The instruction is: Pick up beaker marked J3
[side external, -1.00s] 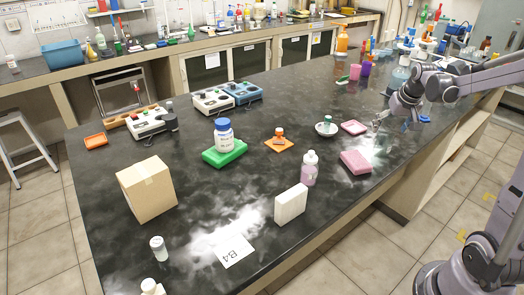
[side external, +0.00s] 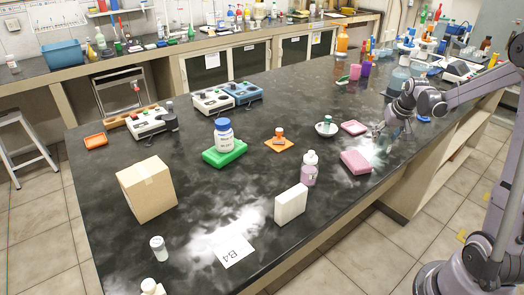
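No marking J3 can be read in the side external view, so I cannot tell which vessel is the beaker. A pink cup (side external: 355,72) and a purple cup (side external: 366,68) stand at the far end of the bench. My gripper (side external: 378,131) is low over the right side of the bench, just right of the pink tray (side external: 354,128) and behind the pink block (side external: 356,161). Its fingers are small and blend with the bright reflection, so their opening and anything between them cannot be made out.
A lilac bottle (side external: 309,169), white block (side external: 290,204), mortar (side external: 326,127) and cardboard box (side external: 146,189) stand on the dark bench (side external: 215,190). The bench's right edge is near my arm.

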